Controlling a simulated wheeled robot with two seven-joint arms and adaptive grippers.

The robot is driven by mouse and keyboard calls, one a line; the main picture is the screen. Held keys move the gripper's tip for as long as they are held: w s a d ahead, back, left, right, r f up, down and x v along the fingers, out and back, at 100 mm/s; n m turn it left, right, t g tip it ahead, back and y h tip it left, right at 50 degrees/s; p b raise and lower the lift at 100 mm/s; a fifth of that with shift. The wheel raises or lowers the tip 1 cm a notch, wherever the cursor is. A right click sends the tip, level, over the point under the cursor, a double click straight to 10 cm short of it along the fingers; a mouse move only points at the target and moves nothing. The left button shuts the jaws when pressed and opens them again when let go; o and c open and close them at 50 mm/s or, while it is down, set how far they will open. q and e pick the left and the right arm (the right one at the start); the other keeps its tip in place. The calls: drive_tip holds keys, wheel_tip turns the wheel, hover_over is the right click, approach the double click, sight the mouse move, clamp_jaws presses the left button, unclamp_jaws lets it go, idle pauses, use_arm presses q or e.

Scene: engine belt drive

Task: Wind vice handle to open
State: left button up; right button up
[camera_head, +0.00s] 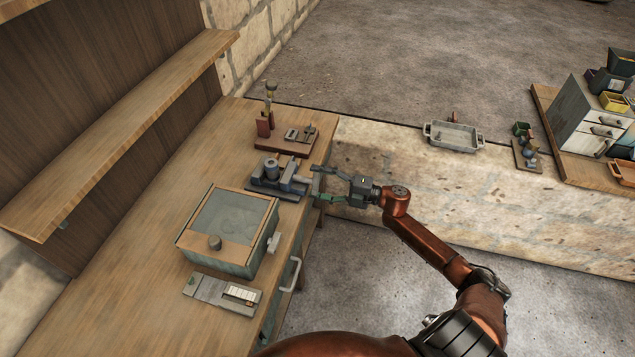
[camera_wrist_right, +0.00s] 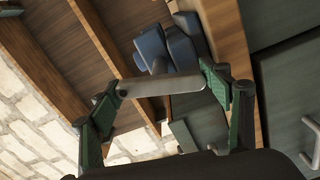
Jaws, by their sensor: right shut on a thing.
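The blue-grey vice (camera_head: 272,184) sits on the wooden workbench near its right edge, with a round part on top. In the right wrist view the vice (camera_wrist_right: 182,50) is beyond my fingers. Its handle (camera_wrist_right: 165,84) is a light grey flat bar on a short shaft. My right gripper (camera_head: 318,186) is at the vice's right end, just off the bench edge. In the right wrist view the fingers (camera_wrist_right: 168,86) touch the two ends of the handle and hold it lengthwise between them. My left gripper is out of view.
A glass-topped box (camera_head: 228,228) stands nearer on the bench, with a grey plate holding a white panel (camera_head: 240,294) in front. A brown board (camera_head: 277,146) with small parts is behind the vice. A grey tray (camera_head: 453,137) rests on the stone ledge at right.

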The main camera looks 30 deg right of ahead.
drive_tip(key=shift+a+r, duration=0.1)
idle(0.7)
drive_tip(key=o, duration=0.9)
drive_tip(key=shift+w+a, duration=0.1)
drive_tip(key=shift+w, duration=0.05)
drive_tip(key=shift+o, duration=1.4)
drive_tip(key=v, duration=1.2)
drive_tip(key=shift+d, duration=0.25)
drive_tip(key=shift+c, duration=0.5)
